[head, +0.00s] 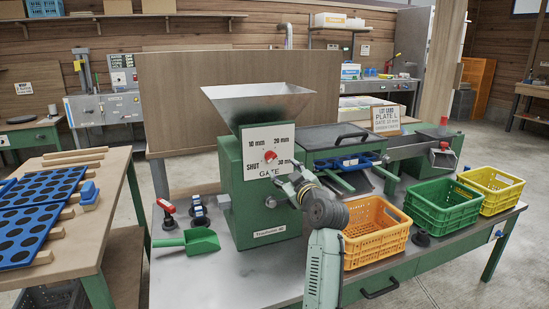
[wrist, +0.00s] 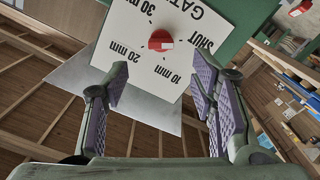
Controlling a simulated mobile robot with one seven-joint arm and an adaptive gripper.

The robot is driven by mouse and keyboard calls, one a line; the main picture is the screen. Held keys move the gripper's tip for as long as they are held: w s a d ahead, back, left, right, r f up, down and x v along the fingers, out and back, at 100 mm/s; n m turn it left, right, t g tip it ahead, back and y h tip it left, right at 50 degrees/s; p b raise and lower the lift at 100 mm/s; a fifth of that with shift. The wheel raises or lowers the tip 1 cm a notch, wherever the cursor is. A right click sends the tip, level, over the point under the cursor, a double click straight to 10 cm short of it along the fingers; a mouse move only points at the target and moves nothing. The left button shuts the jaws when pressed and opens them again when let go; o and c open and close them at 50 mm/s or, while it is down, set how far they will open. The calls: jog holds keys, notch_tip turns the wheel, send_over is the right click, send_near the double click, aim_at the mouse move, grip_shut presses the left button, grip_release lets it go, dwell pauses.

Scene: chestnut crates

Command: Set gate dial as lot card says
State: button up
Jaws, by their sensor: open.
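The gate dial (head: 270,156) is a red knob on a white plate marked SHUT, 10 mm, 20 mm and 30 mm, on the front of a green hopper machine (head: 229,190). In the wrist view the dial (wrist: 161,40) appears upside down, with a white mark on its right side, facing the SHUT and 10 mm side; I cannot tell which it meets. The lot card (head: 385,118) behind reads PLATE L; its small gate line looks like 20 mm. My gripper (head: 290,184) is in front of and below the dial. In the wrist view its fingers (wrist: 155,88) are apart, empty, not touching the dial.
Orange (head: 347,252), green (head: 416,210) and yellow (head: 517,202) crates stand right. Blue trays (head: 30,245) lie on the left table.

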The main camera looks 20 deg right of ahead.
aim_at(272, 158)
jog(key=w, duration=0.3)
jog(key=w+p, duration=0.1)
jog(key=w, duration=0.2)
jog(key=w+p, duration=0.1)
jog(key=w, duration=0.3)
jog(key=shift+a, duration=0.3)
jog(key=shift+s, duration=0.1)
jog(key=shift+c, duration=0.3)
jog(key=c, duration=1.1)
